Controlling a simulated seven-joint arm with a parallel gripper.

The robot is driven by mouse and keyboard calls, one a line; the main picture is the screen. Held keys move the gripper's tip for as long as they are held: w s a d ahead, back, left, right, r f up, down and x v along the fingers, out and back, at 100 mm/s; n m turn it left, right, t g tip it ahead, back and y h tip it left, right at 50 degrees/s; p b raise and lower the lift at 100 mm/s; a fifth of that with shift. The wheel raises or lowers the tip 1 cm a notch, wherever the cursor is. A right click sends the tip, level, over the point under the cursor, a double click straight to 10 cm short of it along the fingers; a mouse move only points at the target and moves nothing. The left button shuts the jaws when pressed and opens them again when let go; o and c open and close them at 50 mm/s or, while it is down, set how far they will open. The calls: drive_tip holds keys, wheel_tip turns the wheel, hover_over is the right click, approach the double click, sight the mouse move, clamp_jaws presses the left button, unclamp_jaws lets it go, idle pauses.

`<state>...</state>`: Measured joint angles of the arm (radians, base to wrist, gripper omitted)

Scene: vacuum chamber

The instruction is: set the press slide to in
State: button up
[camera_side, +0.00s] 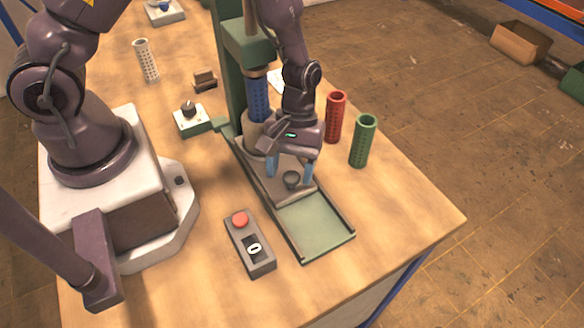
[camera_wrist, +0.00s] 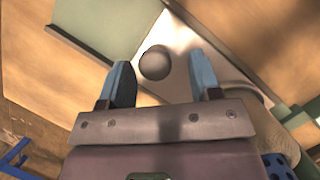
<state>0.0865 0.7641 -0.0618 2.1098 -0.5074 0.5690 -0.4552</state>
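The press slide (camera_side: 297,196) is a grey plate with a dark round knob (camera_side: 292,179), lying in a green channel (camera_side: 322,226) of the green press. The channel's outer end is bare. A grey cup (camera_side: 256,138) with a blue perforated tube (camera_side: 259,98) stands under the ram. My gripper (camera_side: 289,172) is open and points down over the plate, with blue fingers to either side of the knob. In the wrist view the knob (camera_wrist: 154,62) sits between the open fingers (camera_wrist: 160,68), with gaps on both sides; whether the tips reach its height I cannot tell.
Red (camera_side: 336,117) and green (camera_side: 363,141) perforated tubes stand right of the press. A control box with a red button (camera_side: 240,220) lies left of the channel. A dial box (camera_side: 190,117), a brown block (camera_side: 204,81) and a white tube (camera_side: 146,60) are further back.

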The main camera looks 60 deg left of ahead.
drive_tip(key=shift+d, duration=0.1)
drive_tip(key=v, duration=0.7)
drive_tip(key=shift+r, duration=0.2)
